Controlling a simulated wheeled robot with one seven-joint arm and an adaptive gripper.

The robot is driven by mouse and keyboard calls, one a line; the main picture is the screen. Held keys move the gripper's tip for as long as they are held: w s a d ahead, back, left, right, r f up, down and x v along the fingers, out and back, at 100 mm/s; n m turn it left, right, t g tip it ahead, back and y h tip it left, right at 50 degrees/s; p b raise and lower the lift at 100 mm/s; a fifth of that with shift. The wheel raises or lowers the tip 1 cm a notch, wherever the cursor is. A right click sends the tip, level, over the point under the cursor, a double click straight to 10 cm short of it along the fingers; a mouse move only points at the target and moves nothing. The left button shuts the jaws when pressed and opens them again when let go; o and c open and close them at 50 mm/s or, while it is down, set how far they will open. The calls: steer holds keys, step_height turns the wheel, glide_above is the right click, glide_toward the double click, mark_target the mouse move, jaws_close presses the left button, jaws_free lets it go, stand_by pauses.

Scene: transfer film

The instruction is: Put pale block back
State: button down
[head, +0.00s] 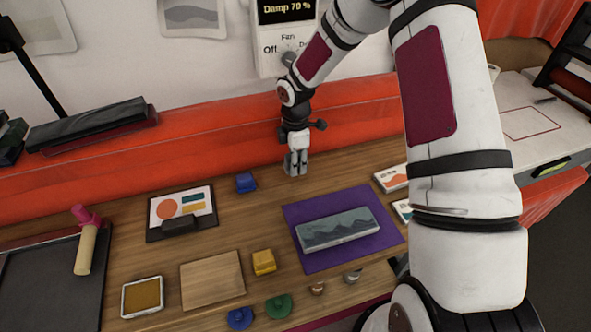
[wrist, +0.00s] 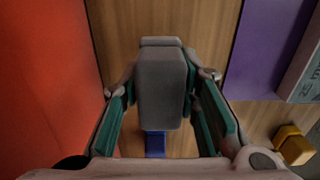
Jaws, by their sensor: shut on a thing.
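My gripper (head: 296,168) is low over the far part of the wooden table, near the orange back strip. In the wrist view my gripper (wrist: 160,100) has its teal-lined fingers on both sides of a pale grey block (wrist: 160,80) and is shut on it. In the head view the block is hard to tell from the fingers. I cannot tell whether it touches the table. A blue block (head: 245,183) lies left of the gripper; it also shows in the wrist view (wrist: 155,146), partly hidden behind the held block. A yellow block (head: 263,262) lies nearer the front.
A wooden square (head: 212,280), a gold pad (head: 142,298) and a sample card (head: 182,208) lie left. A dark tray (head: 40,285) is far left. Bare wood surrounds the gripper.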

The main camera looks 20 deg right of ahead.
step_height(320, 180, down, 2)
steer(key=shift+f+p, duration=0.25)
steer(key=shift+p, duration=0.15)
steer(key=shift+w+f, duration=0.1)
steer(key=shift+f, duration=0.45)
steer(key=shift+f, duration=0.15)
steer(key=c, duration=1.2)
jaws_free()
